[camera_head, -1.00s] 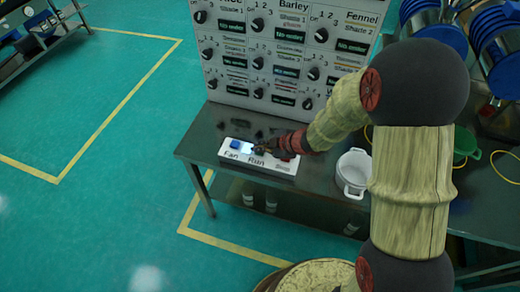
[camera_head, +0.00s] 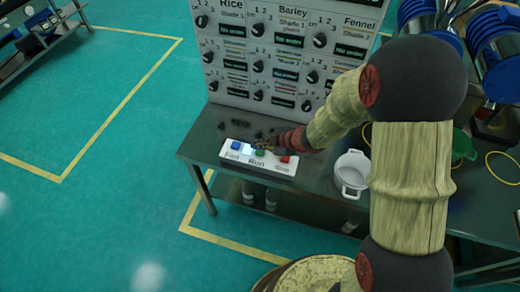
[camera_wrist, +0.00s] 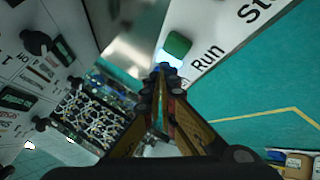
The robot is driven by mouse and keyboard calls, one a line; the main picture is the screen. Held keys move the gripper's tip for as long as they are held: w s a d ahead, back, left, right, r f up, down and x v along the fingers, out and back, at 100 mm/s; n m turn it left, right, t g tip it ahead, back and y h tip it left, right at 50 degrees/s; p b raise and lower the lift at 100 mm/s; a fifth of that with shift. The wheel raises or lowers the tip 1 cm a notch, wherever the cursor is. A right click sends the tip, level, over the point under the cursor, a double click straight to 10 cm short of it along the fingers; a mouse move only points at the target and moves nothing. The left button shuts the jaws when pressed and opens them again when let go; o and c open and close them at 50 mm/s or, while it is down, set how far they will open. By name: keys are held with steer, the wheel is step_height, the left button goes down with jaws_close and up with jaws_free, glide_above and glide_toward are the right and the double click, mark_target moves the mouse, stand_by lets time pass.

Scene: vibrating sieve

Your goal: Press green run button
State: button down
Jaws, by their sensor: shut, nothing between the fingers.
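The green run button (camera_head: 260,153) sits in the middle of a white button box (camera_head: 277,166) on the metal table. A blue button (camera_head: 235,145) is to its left and a red button (camera_head: 286,159) to its right. My gripper (camera_head: 259,144) is shut and empty, just behind the green button in the head view. In the wrist view the green button (camera_wrist: 178,44) shows beyond my fingertips (camera_wrist: 163,70), beside the printed word Run. A visible gap lies between them there. I cannot tell the height of the tips above the box.
A panel with knobs and labels (camera_head: 280,60) stands behind the box. A white pot (camera_head: 351,172) is to the right of the box, with a green container (camera_head: 464,145) further right. The table (camera_head: 205,145) is bare left of the box.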

mark_target(259, 153)
steer(key=shift+r+p, duration=2)
steer(key=shift+r, duration=0.2)
steer(key=shift+f, duration=0.1)
